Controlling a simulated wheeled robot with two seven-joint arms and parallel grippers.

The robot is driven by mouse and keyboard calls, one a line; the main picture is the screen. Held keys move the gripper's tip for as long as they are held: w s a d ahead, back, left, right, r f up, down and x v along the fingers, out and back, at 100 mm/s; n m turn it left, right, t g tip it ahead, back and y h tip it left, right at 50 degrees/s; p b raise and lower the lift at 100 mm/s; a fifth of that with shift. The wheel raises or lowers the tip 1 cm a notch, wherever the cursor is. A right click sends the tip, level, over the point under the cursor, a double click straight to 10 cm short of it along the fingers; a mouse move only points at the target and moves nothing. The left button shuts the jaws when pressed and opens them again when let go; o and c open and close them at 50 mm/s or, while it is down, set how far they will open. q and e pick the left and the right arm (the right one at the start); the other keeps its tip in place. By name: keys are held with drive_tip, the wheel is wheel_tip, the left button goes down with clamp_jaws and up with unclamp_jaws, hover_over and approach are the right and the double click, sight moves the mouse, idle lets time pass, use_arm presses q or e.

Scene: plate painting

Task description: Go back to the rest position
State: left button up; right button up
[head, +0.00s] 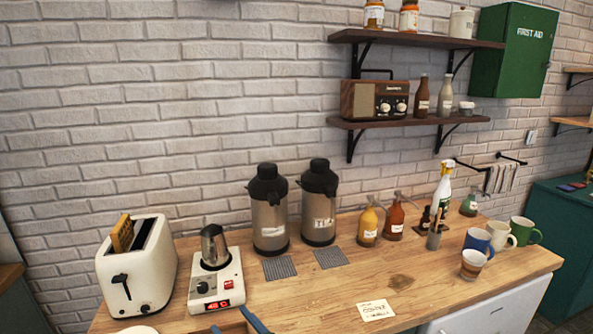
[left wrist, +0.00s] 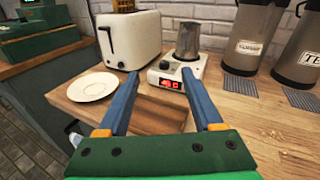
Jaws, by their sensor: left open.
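My left gripper (head: 236,325) shows only as blue fingertips at the bottom edge of the head view. In the left wrist view its two blue fingers (left wrist: 160,76) are spread wide apart, with nothing between them. They are in front of the white warmer (head: 217,287), which carries a metal pitcher (head: 213,245) and a red display. A white saucer (left wrist: 93,87) lies left of the fingers in the left wrist view. My right gripper is in neither view.
A toaster (head: 137,267) with bread stands left of the warmer. Two flasks (head: 269,213) (head: 319,207), syrup bottles (head: 368,224) and several mugs (head: 498,235) stand to the right. The wooden counter (head: 310,301) is clear at its front middle, apart from a small card (head: 376,310).

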use_arm(q)
drive_tip(key=s+a+f+n+g+h, duration=0.2)
drive_tip(key=s+f+n+g, duration=0.1)
drive_tip(key=s+f+n, duration=0.3)
drive_tip(key=s+a+f+n+g+h, duration=0.3)
drive_tip(key=f+n+g, duration=0.1)
drive_tip(key=f, duration=0.4)
drive_tip(key=s+f+n+g+h, duration=0.2)
drive_tip(key=s+n+h, duration=0.4)
drive_tip(key=s+n, duration=0.85)
drive_tip(key=s+f+g+b, duration=0.1)
drive_tip(key=s+f+b, duration=0.15)
drive_tip(key=f, duration=0.95)
drive_tip(key=s+f+g+b, duration=0.1)
drive_tip(key=f+b, duration=0.3)
drive_tip(key=f, duration=0.8)
drive_tip(key=s+a+f+g+b, duration=0.1)
drive_tip(key=s+a+f+b, duration=0.1)
drive_tip(key=s+f, duration=0.9)
drive_tip(key=shift+s+a+f+b, duration=0.3)
drive_tip(key=shift+f+b, duration=0.4)
drive_tip(key=shift+b, duration=0.15)
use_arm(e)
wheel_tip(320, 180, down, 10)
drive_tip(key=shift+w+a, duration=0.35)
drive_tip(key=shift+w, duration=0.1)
